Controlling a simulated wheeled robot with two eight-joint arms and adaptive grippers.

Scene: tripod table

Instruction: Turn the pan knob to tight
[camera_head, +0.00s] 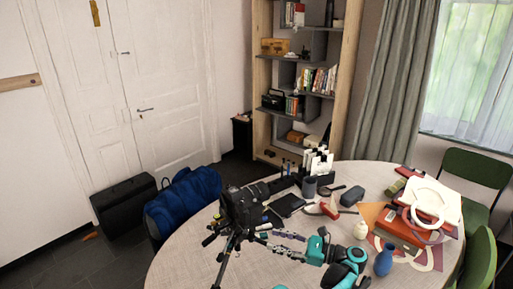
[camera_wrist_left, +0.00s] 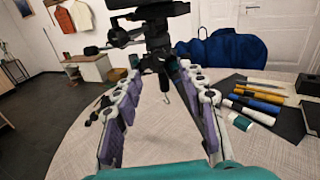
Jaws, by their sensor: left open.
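A black camera (camera_head: 240,206) sits on a tripod (camera_head: 228,258) at the near left of the round table. The tripod's head (camera_wrist_left: 155,38) is straight ahead in the left wrist view, with a dark handle (camera_wrist_left: 92,50) sticking out to the left. Small knobs sit around the head, but I cannot tell for sure which is the pan knob. My left gripper (camera_head: 264,238) is open to the right of the tripod head. In the wrist view its fingertips (camera_wrist_left: 160,72) are spread either side of the column below the head, with nothing held. My right gripper is out of view.
The round table (camera_head: 185,262) carries a dark pad (camera_head: 287,205), pens (camera_wrist_left: 255,95), a blue vase (camera_head: 384,260), a white cup (camera_head: 360,229) and a red box (camera_head: 400,230). A blue bag (camera_head: 183,200) lies beyond the tripod. The left tabletop is clear.

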